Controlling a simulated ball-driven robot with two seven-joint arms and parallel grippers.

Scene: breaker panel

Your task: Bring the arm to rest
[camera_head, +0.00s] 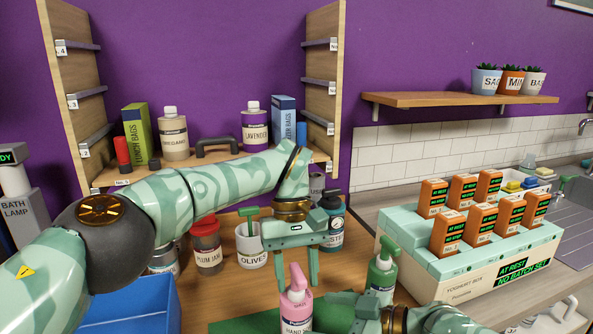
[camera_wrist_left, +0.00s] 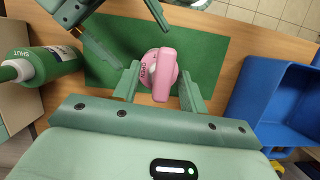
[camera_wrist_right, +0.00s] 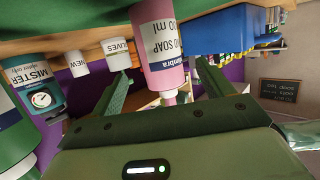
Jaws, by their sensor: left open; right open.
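The pink hand soap pump bottle (camera_head: 297,308) stands on the green mat (camera_head: 245,322). My left gripper (camera_head: 298,278) is open, pointing down over the bottle's pump head. In the left wrist view the pink pump (camera_wrist_left: 160,72) shows just past and between the open fingers (camera_wrist_left: 158,92). My right gripper (camera_wrist_right: 162,90) is open; in its wrist view the pink bottle (camera_wrist_right: 160,45) shows upside down, beyond and between the fingers. In the head view only part of my right arm's end shows at the bottom edge, and its fingertips are hard to make out.
A green pump bottle (camera_head: 382,275) stands right of the mat. A blue bin (camera_head: 140,304) is at front left. Jars and the Olives pot (camera_head: 252,246) stand behind my left gripper. The yoghurt box (camera_head: 480,270) with orange cartons is at right. A wooden shelf unit (camera_head: 322,80) rises behind.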

